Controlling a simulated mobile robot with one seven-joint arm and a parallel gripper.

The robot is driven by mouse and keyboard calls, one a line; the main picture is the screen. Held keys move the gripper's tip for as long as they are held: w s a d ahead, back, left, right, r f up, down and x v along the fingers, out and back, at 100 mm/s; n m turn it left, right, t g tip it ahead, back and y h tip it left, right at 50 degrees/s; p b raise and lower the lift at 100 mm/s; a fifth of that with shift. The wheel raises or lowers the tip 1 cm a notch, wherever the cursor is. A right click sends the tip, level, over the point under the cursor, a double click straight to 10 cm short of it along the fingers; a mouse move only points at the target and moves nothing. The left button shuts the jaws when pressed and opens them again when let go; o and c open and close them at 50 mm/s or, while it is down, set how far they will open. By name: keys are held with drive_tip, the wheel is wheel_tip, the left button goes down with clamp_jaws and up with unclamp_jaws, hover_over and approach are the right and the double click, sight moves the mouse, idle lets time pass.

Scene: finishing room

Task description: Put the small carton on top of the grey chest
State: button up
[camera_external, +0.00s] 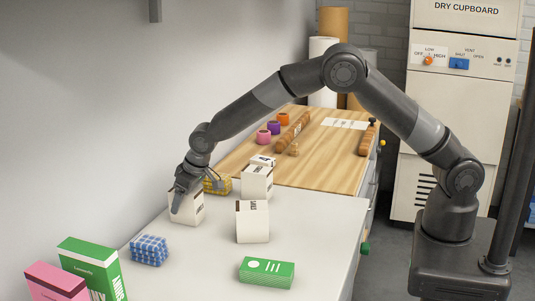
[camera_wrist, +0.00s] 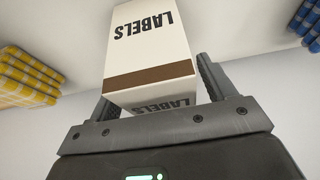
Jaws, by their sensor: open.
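Several white cartons with dark lettering stand on the pale grey top (camera_external: 315,224). One carton (camera_external: 188,211), at the left by the wall, is at my gripper (camera_external: 187,195). In the wrist view this carton (camera_wrist: 150,45) reads LABELS, has a brown band, and sits between the two open fingers (camera_wrist: 160,92). I cannot tell whether they touch it. Other cartons are in the middle (camera_external: 253,222), behind it (camera_external: 257,182), and farther back, partly hidden (camera_external: 263,161). I cannot tell for sure which surface is the grey chest.
A blue checked packet (camera_external: 149,250) and a yellow one (camera_external: 217,186) lie close to my gripper. Green (camera_external: 267,271) and pink (camera_external: 55,283) boxes are in front. A wooden bench (camera_external: 325,162) with rolls lies behind. The grey top's right side is clear.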

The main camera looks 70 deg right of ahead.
drive_tip(key=v, duration=1.2)
drive_tip(key=shift+s+d+r, duration=0.1)
drive_tip(key=shift+s+r, duration=0.05)
drive_tip(key=shift+r, duration=0.1)
drive_tip(key=s+d+r, duration=0.5)
drive_tip(key=s+r, duration=0.3)
drive_tip(key=s, duration=0.3)
drive_tip(key=s+d+r, duration=0.6)
drive_tip(key=s+r, duration=0.1)
drive_tip(key=s, duration=0.4)
drive_tip(key=s+d+f, duration=0.1)
drive_tip(key=s+d, duration=0.1)
drive_tip(key=s, duration=0.9)
drive_tip(key=s+d+t, duration=0.1)
drive_tip(key=s, duration=1.1)
drive_tip(key=shift+d+f, duration=0.4)
